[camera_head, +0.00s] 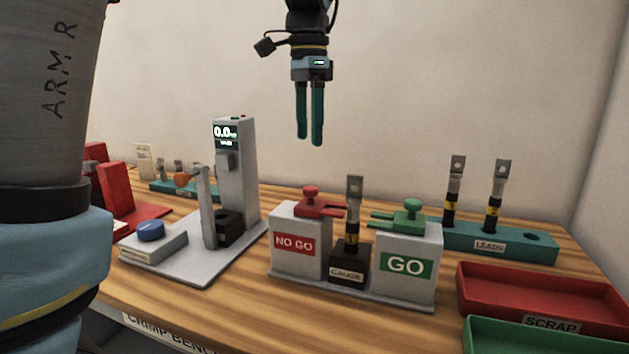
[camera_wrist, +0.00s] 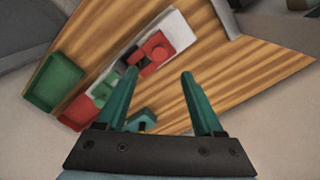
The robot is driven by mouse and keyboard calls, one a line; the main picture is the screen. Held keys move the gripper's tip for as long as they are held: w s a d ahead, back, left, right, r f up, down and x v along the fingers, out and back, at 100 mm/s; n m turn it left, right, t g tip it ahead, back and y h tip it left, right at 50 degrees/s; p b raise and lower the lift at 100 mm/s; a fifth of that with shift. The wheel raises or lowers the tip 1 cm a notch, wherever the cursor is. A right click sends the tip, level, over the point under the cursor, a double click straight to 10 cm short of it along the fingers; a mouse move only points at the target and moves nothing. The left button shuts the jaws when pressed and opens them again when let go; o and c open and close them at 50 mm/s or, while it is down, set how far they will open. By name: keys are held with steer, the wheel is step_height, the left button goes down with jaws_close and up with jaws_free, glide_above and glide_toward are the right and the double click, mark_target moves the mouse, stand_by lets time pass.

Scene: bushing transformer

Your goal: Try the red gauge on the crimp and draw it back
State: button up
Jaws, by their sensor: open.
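My gripper (camera_head: 310,141) is open and empty, hanging high above the bench with its teal fingers pointing down. The red gauge (camera_head: 310,204) rests on top of the white NO GO block (camera_head: 285,245), its prongs pointing right. A lead with the crimp (camera_head: 352,222) stands upright in the black GAUGE holder (camera_head: 349,266), between the NO GO and GO blocks. The prong tips look close to the lead; I cannot tell whether they touch. In the wrist view (camera_wrist: 160,74) the fingers are apart, with the red gauge (camera_wrist: 155,48) beyond them.
The green gauge (camera_head: 408,214) sits on the GO block (camera_head: 407,262). A teal leads rack (camera_head: 520,246) holds two leads at right. Red scrap (camera_head: 540,295) and green (camera_head: 540,340) trays lie at front right. A tester column (camera_head: 236,180) with a display stands left.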

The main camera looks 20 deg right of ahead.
mark_target(311, 187)
step_height(311, 187, down, 11)
steer(key=shift+d+r+p, duration=0.1)
steer(key=shift+r+p, duration=0.1)
steer(key=shift+p, duration=0.5)
steer(key=shift+c, duration=0.4)
jaws_close()
stand_by(0.8)
